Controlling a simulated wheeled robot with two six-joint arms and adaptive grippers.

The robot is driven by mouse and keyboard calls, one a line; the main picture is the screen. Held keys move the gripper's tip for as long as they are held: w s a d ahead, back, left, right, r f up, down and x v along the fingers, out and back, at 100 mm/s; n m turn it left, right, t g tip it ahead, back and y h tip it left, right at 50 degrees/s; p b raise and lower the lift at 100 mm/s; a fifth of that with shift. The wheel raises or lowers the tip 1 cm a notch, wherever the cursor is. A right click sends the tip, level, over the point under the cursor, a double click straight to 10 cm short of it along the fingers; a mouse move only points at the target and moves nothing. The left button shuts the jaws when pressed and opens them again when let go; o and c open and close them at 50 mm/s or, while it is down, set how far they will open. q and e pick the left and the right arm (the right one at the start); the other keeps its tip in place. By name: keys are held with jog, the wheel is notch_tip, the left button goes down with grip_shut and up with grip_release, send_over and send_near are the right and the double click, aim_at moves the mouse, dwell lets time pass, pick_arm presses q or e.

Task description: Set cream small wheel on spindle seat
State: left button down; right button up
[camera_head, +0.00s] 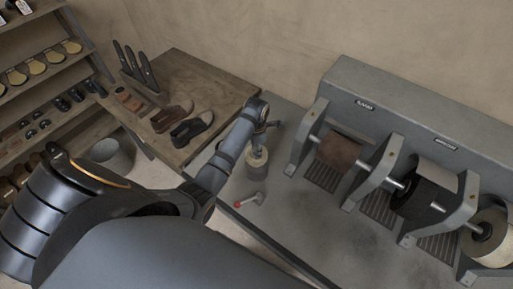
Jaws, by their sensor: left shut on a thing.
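My left arm reaches in from the lower left over the grey bench. My left gripper (262,130) is shut on the cream small wheel (257,158) from above. The fingers are small and partly hidden by the wrist, and I cannot tell whether the wheel touches the bench. I cannot single out the spindle seat for certain; a grey machine (388,180) with shafts and wheels stands to the right. My right gripper is not in view.
The machine carries a brown roller (338,150), a black wheel (425,200) and a large cream wheel (490,238) between grey brackets. A red-tipped lever (250,200) lies in front of the small wheel. A wooden table (215,85) holds shoes behind. Bare bench (310,225) lies before the machine.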

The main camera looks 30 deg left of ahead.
pick_arm(q)
jog(key=shift+f, duration=0.95)
jog(key=c, duration=0.9)
grip_release()
jog(key=shift+r, duration=0.1)
notch_tip(320, 180, up, 12)
jog(key=shift+f, duration=0.1)
